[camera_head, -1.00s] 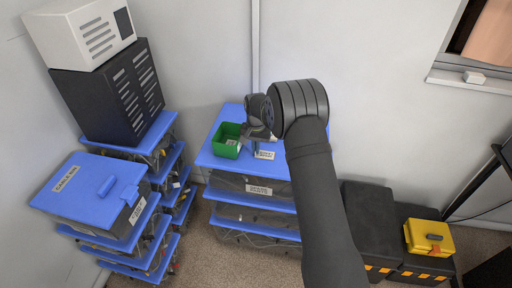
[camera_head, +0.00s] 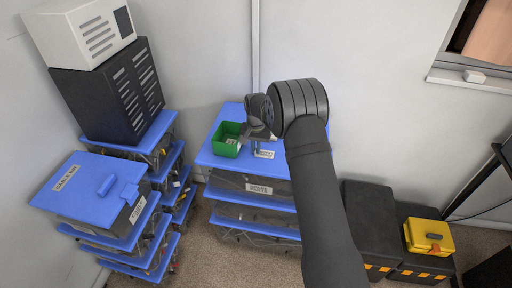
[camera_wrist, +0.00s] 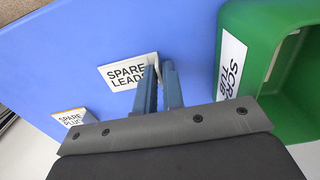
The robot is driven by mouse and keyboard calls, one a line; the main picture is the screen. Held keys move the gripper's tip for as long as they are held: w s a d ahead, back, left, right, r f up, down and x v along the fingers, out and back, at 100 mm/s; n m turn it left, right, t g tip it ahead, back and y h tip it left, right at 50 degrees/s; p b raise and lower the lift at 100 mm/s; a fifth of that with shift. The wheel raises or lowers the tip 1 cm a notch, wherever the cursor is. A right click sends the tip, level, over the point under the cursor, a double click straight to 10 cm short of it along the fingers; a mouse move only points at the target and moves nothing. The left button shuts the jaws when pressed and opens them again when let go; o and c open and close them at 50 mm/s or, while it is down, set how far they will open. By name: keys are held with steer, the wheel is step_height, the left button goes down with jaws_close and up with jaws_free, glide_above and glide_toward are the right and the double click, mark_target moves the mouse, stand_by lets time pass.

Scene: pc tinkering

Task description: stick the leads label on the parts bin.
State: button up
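The leads label is a white tag reading "SPARE LEADS" (camera_wrist: 122,75) on a blue lid (camera_wrist: 50,45) in the wrist view. My gripper's two narrow fingers (camera_wrist: 160,68) are at its right end and cover part of the text. The fingers are close together; whether they pinch the label's edge is unclear. In the head view my gripper (camera_head: 257,148) is low over the middle blue-topped stack (camera_head: 225,165), with a white label (camera_head: 265,154) beside it.
A green tub (camera_head: 228,138) stands left of my gripper; its label reads "SCR... TUB" (camera_wrist: 231,65). A "SPARE PLU..." label (camera_wrist: 72,118) lies near. A blue-lidded labelled bin (camera_head: 82,190) tops the left stack. Black cases (camera_head: 365,220) and a yellow box (camera_head: 428,236) stand right.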

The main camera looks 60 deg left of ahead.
steer(key=o, duration=0.3)
step_height(320, 180, up, 17)
steer(key=shift+r, duration=0.2)
steer(key=shift+f, duration=0.1)
stand_by(0.4)
step_height(320, 180, down, 17)
steer(key=shift+f, duration=0.1)
stand_by(0.5)
